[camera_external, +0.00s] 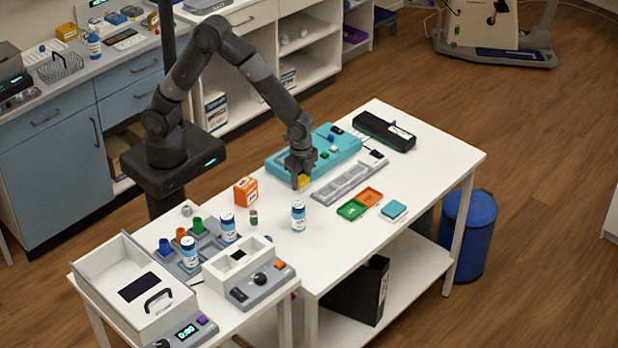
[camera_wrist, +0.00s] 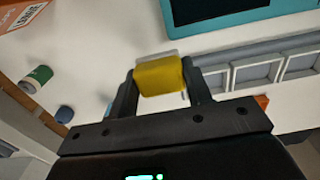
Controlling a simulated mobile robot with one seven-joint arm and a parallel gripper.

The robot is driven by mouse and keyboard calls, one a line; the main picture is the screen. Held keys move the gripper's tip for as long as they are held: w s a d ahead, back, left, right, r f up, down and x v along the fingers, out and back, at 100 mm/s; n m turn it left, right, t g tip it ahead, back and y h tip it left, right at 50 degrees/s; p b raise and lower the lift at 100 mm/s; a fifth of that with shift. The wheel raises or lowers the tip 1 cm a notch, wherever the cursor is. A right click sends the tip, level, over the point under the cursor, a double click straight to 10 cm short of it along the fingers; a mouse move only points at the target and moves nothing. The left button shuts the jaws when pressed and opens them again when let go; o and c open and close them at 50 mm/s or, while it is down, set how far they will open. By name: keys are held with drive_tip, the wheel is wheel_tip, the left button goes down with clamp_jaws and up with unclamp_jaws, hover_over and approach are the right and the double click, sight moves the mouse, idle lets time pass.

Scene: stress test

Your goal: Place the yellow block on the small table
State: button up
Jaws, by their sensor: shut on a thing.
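My gripper (camera_external: 301,176) is over the middle of the larger white table (camera_external: 435,165), between the teal tray and the orange box. It is shut on the yellow block (camera_external: 304,182). In the wrist view the yellow block (camera_wrist: 160,76) sits between the two fingers of my gripper (camera_wrist: 160,90). I cannot tell how far the block is above the tabletop. A smaller white table (camera_external: 150,238) adjoins at the front left and is mostly covered with devices.
The teal tray (camera_external: 285,165), grey compartment strip (camera_external: 345,182) and orange box (camera_external: 245,191) are near my gripper. A white bottle (camera_external: 298,216) stands in front of it. Green (camera_external: 352,209) and orange trays (camera_external: 370,196) lie to the right.

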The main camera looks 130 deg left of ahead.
sight(302, 188)
drive_tip(key=shift+f, duration=2.05)
drive_tip(key=o, duration=1)
drive_tip(key=shift+f, duration=0.15)
